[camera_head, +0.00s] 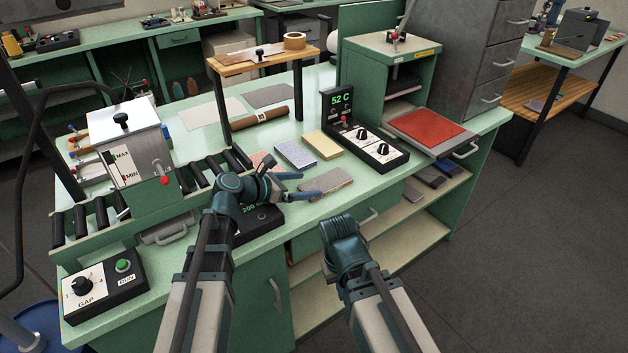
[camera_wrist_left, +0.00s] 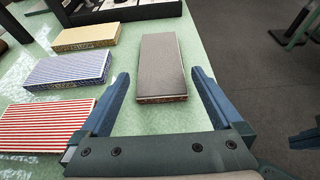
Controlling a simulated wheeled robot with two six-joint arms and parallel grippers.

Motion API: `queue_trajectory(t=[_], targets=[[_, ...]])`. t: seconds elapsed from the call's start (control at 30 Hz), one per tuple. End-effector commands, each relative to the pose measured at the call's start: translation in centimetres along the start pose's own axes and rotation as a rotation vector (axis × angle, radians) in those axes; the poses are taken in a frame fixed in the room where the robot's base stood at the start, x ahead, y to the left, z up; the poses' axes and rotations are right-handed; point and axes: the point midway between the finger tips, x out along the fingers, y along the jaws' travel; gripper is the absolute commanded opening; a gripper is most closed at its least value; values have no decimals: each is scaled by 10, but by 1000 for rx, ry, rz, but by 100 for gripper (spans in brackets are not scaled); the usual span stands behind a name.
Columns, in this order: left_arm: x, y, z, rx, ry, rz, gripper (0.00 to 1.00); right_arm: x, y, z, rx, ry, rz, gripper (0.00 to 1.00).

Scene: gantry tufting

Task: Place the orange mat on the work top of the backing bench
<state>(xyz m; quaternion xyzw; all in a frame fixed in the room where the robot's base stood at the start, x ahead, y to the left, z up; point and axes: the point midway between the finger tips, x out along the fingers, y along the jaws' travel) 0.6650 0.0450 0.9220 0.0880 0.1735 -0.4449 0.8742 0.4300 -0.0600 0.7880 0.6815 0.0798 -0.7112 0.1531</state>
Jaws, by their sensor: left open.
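My left gripper (camera_head: 300,184) is open over the front edge of the green bench top (camera_head: 232,176). In the left wrist view its two blue fingers (camera_wrist_left: 161,75) point towards a grey slab (camera_wrist_left: 163,66), one on each side, with nothing held. The grey slab (camera_head: 325,183) lies flat near the bench edge.
Yellow (camera_head: 322,145), blue-patterned (camera_head: 295,154) and red-striped (camera_wrist_left: 47,126) slabs lie near the grey one. A black control box reading 52 C (camera_head: 361,137) stands behind. A roller unit (camera_head: 126,140) is at the left. Floor at the right (camera_head: 520,230) is clear.

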Motion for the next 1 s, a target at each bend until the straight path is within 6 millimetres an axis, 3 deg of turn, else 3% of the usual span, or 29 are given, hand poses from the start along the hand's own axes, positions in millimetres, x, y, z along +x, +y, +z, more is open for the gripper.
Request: queue_trajectory(t=[0.03, 0.2, 0.4, 1.0], targets=[[-15, -2, 4, -1, 0, 3, 100, -9, 1, 0, 0, 0, 0, 0], [-46, -1, 3, -1, 1, 2, 100, -20, 2, 1, 0, 0, 0, 0], [-69, 0, 1, 0, 0, 1, 100, -28, 3, 2, 0, 0, 0, 0], [-76, 0, 0, 1, 0, -1, 100, -29, 3, 2, 0, 0, 0, 0]])
